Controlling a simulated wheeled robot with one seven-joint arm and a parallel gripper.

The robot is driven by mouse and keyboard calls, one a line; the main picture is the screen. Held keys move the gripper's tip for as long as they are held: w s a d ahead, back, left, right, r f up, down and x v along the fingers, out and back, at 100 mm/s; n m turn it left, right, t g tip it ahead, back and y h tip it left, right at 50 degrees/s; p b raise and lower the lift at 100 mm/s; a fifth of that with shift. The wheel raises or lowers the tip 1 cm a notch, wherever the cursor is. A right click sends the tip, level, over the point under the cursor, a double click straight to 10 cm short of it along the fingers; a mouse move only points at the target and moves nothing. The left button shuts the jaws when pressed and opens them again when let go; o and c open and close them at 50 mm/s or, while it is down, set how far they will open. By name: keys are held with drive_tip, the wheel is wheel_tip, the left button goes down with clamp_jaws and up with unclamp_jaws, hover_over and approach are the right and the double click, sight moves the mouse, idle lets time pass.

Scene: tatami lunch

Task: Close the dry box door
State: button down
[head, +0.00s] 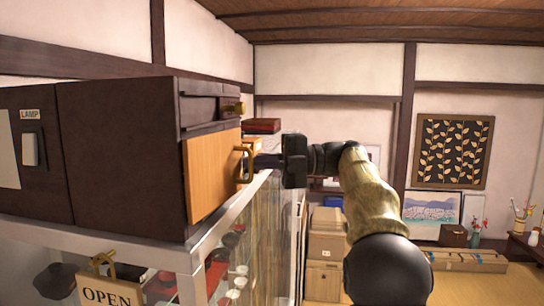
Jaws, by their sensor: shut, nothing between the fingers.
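The dry box (120,150) is a dark brown cabinet on top of a glass display case. Its door (207,175) is a light orange wood panel on the side facing right. A brass handle (246,163) stands out from the door's right part. The door looks close to the box front; I cannot tell whether a gap is left. My gripper (262,161) is shut and empty, just right of the handle, pointing left toward the door. Its fingertips are dark and small, and I cannot tell whether they touch the handle.
The glass display case (190,262) stands below, with bowls inside and an OPEN sign (106,292) at its front. Cardboard boxes (326,245) are stacked behind my arm. Floor shows at right.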

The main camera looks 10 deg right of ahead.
drive_tip(key=shift+w+a+g, duration=0.15)
drive_tip(key=shift+a+g, duration=0.15)
drive_tip(key=shift+a, duration=0.1)
